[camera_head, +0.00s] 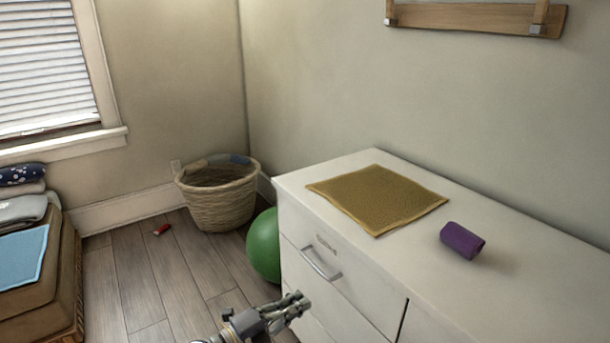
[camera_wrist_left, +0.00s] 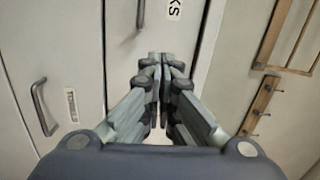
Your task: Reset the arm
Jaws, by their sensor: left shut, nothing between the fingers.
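My left gripper (camera_head: 299,303) shows at the bottom of the head view, in front of the white dresser's drawer fronts. It is shut and empty. In the left wrist view its fingers (camera_wrist_left: 160,58) meet at the tips with nothing between them. Beyond them the wrist view shows white drawer fronts with metal handles (camera_wrist_left: 40,107). I cannot tell how far the fingertips are from the dresser. My right gripper is in neither view.
The white dresser (camera_head: 533,309) carries a mustard mat (camera_head: 377,199) and a purple roll (camera_head: 461,240). A green ball (camera_head: 264,246) and a wicker basket (camera_head: 219,198) stand beside it. A small red object (camera_head: 161,229) lies on the floor. A blue cloth (camera_head: 22,257) lies at left.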

